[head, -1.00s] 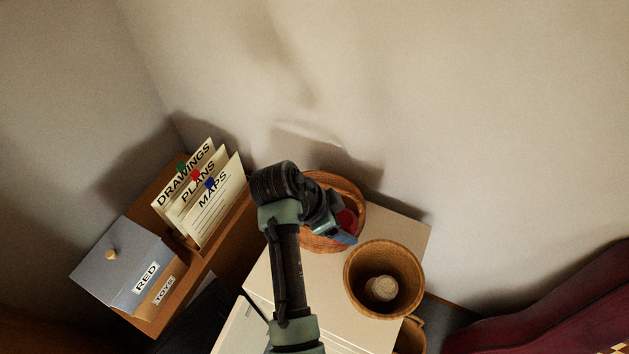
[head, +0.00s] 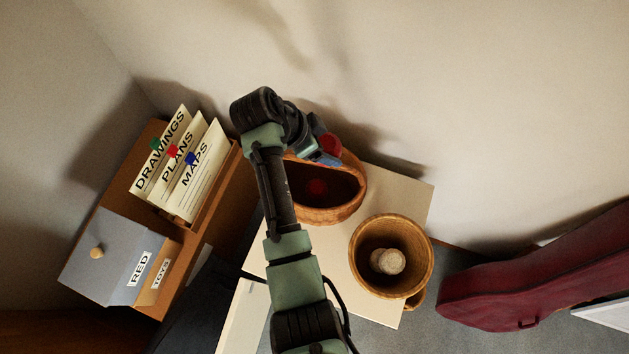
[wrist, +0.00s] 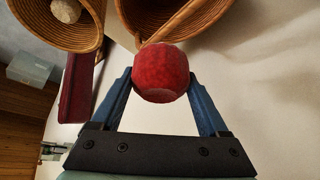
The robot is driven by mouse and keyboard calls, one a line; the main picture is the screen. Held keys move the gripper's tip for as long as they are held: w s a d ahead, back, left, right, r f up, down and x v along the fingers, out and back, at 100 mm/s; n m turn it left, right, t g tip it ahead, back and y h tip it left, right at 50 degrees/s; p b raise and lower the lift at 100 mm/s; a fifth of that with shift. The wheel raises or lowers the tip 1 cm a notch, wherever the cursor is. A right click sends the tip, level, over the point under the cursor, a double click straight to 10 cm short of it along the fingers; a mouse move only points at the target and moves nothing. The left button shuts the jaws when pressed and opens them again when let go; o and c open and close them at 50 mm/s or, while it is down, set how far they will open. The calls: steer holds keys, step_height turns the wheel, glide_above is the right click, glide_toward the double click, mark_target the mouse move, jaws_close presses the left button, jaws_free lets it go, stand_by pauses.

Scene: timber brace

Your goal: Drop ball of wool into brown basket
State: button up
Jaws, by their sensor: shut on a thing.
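My gripper (wrist: 160,88) is shut on a red ball of wool (wrist: 160,72), with one blue finger on each side. In the head view the held red ball (head: 329,146) is at the upper rim of a wicker basket with a handle (head: 330,212), partly hidden by my gripper (head: 322,155). In the wrist view the round basket (wrist: 84,38) is at the upper left and the handled basket (wrist: 190,30) at the top.
Both baskets stand on a pale cabinet top (head: 405,190) against the wall. To the left is a wooden unit with cards (head: 180,165) and a grey box marked RED (head: 115,262). A dark red case (head: 530,275) lies at the right.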

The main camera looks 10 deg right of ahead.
step_height(320, 180, down, 3)
steer(key=shift+w+r+b, duration=0.15)
steer(key=shift+r+b, duration=0.05)
steer(key=shift+b, duration=0.4)
steer(key=shift+r, duration=0.1)
steer(key=o, duration=1.2)
steer(key=shift+o, duration=0.2)
steer(key=v, duration=1.3)
steer(key=shift+b, duration=0.3)
